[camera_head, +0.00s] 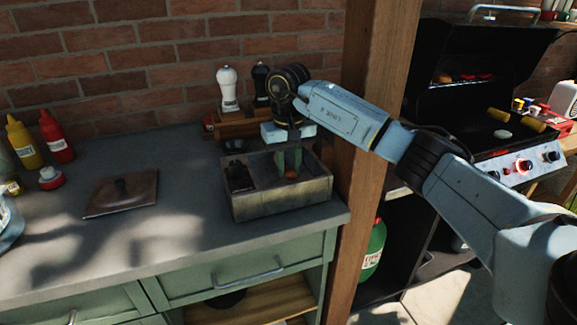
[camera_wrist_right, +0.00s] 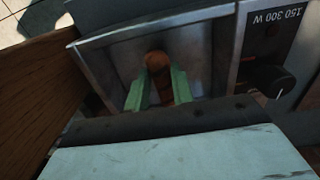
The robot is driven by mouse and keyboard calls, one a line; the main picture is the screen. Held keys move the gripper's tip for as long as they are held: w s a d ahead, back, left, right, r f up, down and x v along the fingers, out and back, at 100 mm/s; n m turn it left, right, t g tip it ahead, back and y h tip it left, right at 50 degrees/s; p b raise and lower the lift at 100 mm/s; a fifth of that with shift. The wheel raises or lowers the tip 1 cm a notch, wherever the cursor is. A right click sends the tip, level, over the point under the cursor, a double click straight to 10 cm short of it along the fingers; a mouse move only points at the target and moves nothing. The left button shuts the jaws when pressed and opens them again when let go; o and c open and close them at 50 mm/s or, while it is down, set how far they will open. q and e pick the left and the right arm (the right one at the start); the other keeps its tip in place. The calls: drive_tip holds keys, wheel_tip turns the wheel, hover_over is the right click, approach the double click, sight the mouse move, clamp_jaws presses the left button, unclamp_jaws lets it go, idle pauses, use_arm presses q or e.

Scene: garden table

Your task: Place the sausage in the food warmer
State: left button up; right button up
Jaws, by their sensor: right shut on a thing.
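The food warmer (camera_head: 270,205) is a grey metal box on the counter with an open top, and it also shows in the right wrist view (camera_wrist_right: 222,55). My right gripper (camera_head: 290,168) points down into its right compartment. Its green fingers (camera_wrist_right: 160,88) are shut on the brown sausage (camera_wrist_right: 157,62), which is inside the compartment walls. The sausage's end shows as a small reddish spot in the head view (camera_head: 291,175). I cannot tell whether the sausage touches the compartment floor. My left gripper is not in view.
A brown lid (camera_head: 121,193) lies on the counter left of the warmer. Red (camera_head: 56,137) and yellow (camera_head: 23,142) bottles stand at the far left. A wooden post (camera_head: 370,130) stands close right of the warmer, with a grill (camera_head: 480,90) beyond it.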

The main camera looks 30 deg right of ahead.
sight(288, 167)
drive_tip(key=shift+d+f+b, duration=0.1)
drive_tip(key=shift+f+b, duration=0.2)
drive_tip(key=shift+f, duration=0.45)
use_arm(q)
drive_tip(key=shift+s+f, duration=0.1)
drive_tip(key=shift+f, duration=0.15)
use_arm(e)
drive_tip(key=o, duration=1)
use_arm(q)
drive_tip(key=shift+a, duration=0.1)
use_arm(e)
drive_tip(key=shift+r, duration=0.65)
drive_tip(key=r+p, duration=0.4)
drive_tip(key=shift+a+r, duration=0.2)
drive_tip(key=shift+r, duration=0.2)
wheel_tip(288, 167, up, 4)
drive_tip(key=p, duration=0.3)
drive_tip(key=shift+p, duration=0.3)
use_arm(q)
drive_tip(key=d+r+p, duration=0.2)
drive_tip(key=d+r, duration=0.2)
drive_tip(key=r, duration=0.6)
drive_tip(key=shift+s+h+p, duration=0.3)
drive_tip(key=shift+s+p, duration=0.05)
drive_tip(key=shift+p, duration=0.05)
use_arm(e)
drive_tip(key=shift+r, duration=1.7)
